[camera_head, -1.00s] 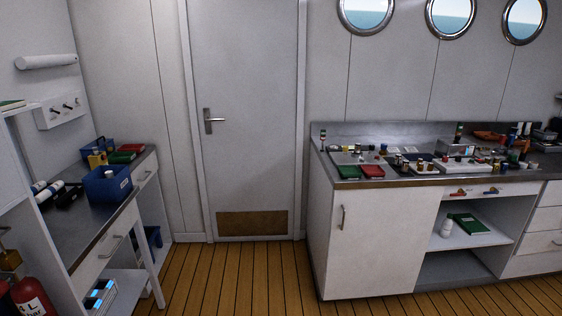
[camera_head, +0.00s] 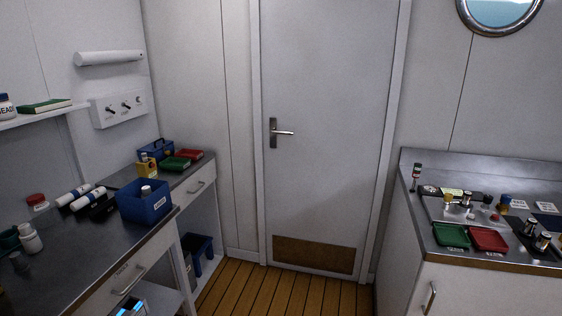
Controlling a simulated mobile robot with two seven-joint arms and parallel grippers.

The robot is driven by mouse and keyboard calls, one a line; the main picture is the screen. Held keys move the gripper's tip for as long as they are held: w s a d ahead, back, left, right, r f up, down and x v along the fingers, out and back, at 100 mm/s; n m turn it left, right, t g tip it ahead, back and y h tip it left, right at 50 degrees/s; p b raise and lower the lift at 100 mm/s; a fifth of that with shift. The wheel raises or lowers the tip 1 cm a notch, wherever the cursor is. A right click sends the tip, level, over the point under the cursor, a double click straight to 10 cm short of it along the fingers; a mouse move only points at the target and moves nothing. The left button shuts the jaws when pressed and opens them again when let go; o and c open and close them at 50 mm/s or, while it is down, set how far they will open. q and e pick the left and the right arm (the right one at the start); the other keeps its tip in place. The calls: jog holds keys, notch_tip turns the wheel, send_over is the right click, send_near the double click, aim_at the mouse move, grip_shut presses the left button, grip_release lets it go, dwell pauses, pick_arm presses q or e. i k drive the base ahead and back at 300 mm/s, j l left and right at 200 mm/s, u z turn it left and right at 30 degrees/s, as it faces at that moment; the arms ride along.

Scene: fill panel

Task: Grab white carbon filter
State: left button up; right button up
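Two white cylinders with dark bands lie on the left counter: one white cylinder (camera_head: 73,194) is behind, the other white cylinder (camera_head: 88,199) in front. They look like filter cartridges, but I cannot read their labels or tell which is the carbon filter. They lie beside a dark holder or tray (camera_head: 103,208), left of a blue bin (camera_head: 144,203). A white bottle (camera_head: 30,240) stands near the left edge. Neither of my grippers is in view.
The left counter (camera_head: 85,249) has bare metal in front of the cylinders. Green (camera_head: 175,164) and red trays (camera_head: 190,154) lie at its far end. A closed door (camera_head: 325,130) is ahead. A cluttered right counter (camera_head: 480,262) stands opposite. The wooden floor (camera_head: 262,289) between is clear.

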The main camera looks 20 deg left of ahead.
aim_at(29, 238)
jog(key=i+u, duration=0.4)
jog(key=i, duration=0.15)
jog(key=i+l+u, duration=0.35)
jog(key=i, duration=0.2)
jog(key=i+l+u, duration=0.1)
jog(key=i+u, duration=0.35)
jog(key=i+l+u, duration=0.15)
jog(key=u, duration=0.3)
jog(key=i+l+u, duration=0.35)
jog(key=u, duration=0.15)
jog(key=i+l+u, duration=0.25)
jog(key=l+u, duration=0.2)
jog(key=i+l+u, duration=0.2)
jog(key=l, duration=0.65)
jog(key=k+l, duration=0.1)
jog(key=l, duration=0.7)
jog(key=k+l, duration=0.15)
jog(key=l, duration=0.2)
